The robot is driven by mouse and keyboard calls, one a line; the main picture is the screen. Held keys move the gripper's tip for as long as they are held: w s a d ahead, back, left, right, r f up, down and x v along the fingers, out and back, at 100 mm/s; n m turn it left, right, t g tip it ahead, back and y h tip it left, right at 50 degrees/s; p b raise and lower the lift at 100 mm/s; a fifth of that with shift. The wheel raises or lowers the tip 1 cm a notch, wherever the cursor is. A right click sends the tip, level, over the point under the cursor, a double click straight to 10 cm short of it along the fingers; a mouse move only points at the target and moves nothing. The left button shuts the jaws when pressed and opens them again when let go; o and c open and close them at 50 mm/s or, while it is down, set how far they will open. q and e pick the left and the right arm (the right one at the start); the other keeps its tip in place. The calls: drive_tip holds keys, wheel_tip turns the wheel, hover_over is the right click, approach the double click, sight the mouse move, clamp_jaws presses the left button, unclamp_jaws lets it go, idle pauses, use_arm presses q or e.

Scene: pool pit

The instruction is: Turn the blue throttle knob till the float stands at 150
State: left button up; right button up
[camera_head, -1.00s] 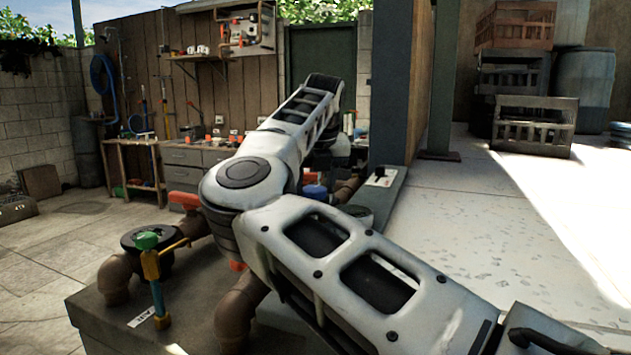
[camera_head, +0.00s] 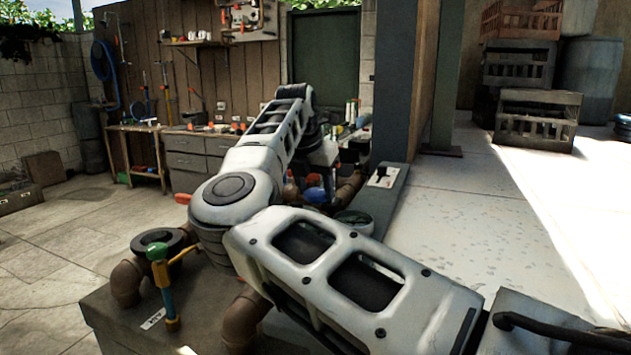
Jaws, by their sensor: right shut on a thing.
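My right arm crosses the middle of the view, and its dark gripper (camera_head: 327,180) points down at the far end of the pipework, partly hidden by my own arm links. It is shut on the blue throttle knob (camera_head: 314,195), of which only a small blue part shows below the fingers. The float and its 150 mark cannot be made out. My left gripper is not in view.
A green-topped brass valve (camera_head: 160,275) stands front left beside a black-collared brown pipe (camera_head: 163,243). A grey box with a switch (camera_head: 383,177) is right of the gripper. A workbench (camera_head: 185,145) stands behind; pale floor lies open at right.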

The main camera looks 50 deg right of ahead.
drive_tip(key=shift+r, duration=0.1)
idle(0.4)
drive_tip(key=o, duration=0.9)
drive_tip(key=shift+c, duration=0.2)
drive_tip(key=shift+o, duration=0.5)
drive_tip(key=v, duration=1.6)
